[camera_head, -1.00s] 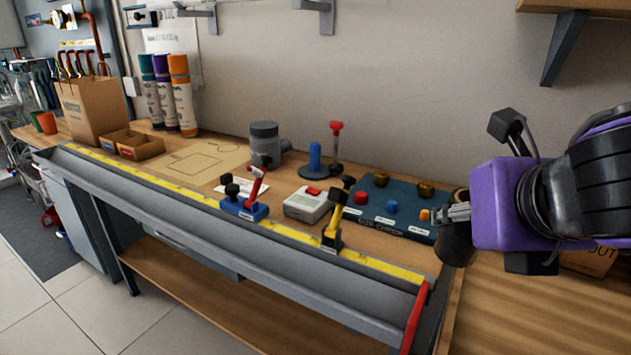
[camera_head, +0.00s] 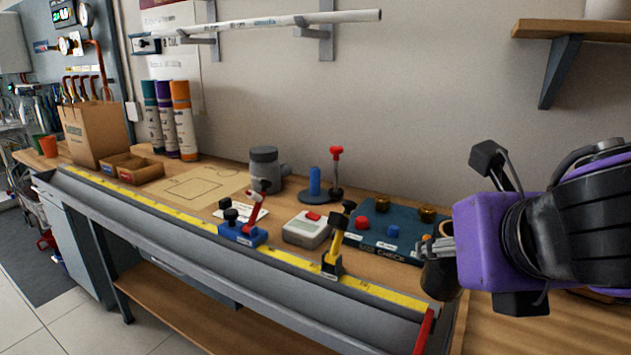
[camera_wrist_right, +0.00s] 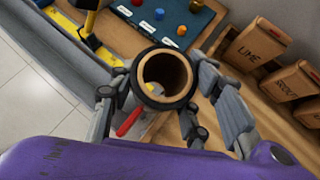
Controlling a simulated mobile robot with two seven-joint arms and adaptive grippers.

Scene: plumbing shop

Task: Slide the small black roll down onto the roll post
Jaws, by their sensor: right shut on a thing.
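The small black roll (camera_head: 440,276) has a hollow brown core. My right gripper (camera_head: 437,248) is shut on it and holds it beyond the right end of the blue-green board. In the right wrist view the roll's open core (camera_wrist_right: 174,66) faces the camera, between the fingers of the gripper (camera_wrist_right: 163,82). A blue upright post (camera_head: 315,182) on a dark round base stands at the back of the bench, well left of the roll; it looks like the roll post. Nothing is around it. My left gripper is out of view.
A red-topped rod (camera_head: 337,168) stands right beside the blue post. A grey-white box (camera_head: 306,230), a yellow-and-black clamp (camera_head: 334,250) and the blue-green board (camera_head: 385,232) lie between roll and post. Brown bags (camera_wrist_right: 258,40) stand right in the wrist view.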

